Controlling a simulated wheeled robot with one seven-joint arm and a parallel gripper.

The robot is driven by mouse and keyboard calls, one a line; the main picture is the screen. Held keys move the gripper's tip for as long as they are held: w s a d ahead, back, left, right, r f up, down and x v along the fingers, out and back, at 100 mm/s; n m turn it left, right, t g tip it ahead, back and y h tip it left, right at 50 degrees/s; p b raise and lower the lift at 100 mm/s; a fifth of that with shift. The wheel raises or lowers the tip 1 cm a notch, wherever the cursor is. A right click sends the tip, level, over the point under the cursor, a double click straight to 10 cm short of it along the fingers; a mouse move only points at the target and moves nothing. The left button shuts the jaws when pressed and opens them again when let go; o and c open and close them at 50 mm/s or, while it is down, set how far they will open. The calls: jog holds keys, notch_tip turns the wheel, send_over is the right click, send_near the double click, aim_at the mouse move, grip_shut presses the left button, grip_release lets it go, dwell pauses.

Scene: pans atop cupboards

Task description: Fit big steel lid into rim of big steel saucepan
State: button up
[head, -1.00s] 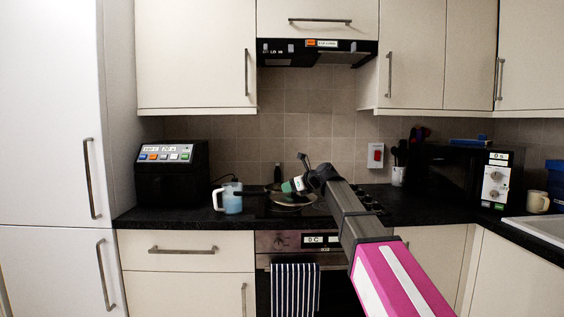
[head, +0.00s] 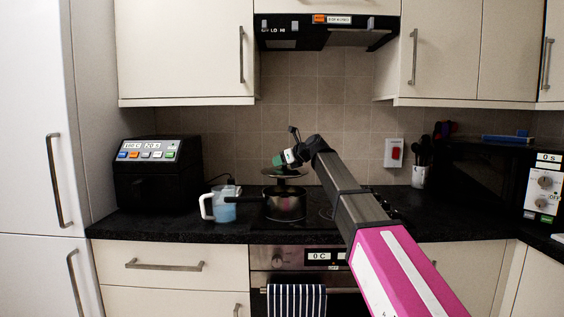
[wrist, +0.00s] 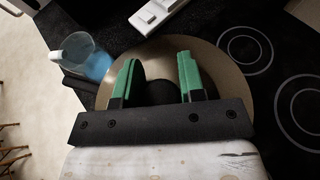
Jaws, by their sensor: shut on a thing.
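My gripper (head: 284,162) is shut on the dark knob of the big steel lid (head: 284,174). The lid hangs roughly level just above the big steel saucepan (head: 286,206), with a gap between lid and rim. The saucepan stands upright on the hob, its dark handle pointing left. In the wrist view, the green fingers of my gripper (wrist: 158,80) sit on either side of the knob, and the lid (wrist: 220,85) is a broad beige disc. It hides the saucepan's rim there, so I cannot tell exact centring.
A jug with blue contents (head: 221,204) stands close left of the saucepan. An air fryer (head: 157,175) is further left. The cooker hood (head: 325,33) hangs above. Free hob rings (wrist: 246,47) lie to the right. A microwave (head: 490,180) stands at the right.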

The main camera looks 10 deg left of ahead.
aim_at(302, 173)
jog(key=shift+t, duration=0.3)
jog(key=shift+f, duration=2.9)
jog(key=shift+f, duration=0.95)
jog(key=o, duration=1.1)
jog(key=shift+c, duration=0.2)
jog(key=v, duration=1)
jog(key=shift+s+d+r, duration=0.15)
jog(key=shift+d, duration=0.15)
jog(key=shift+d, duration=0.1)
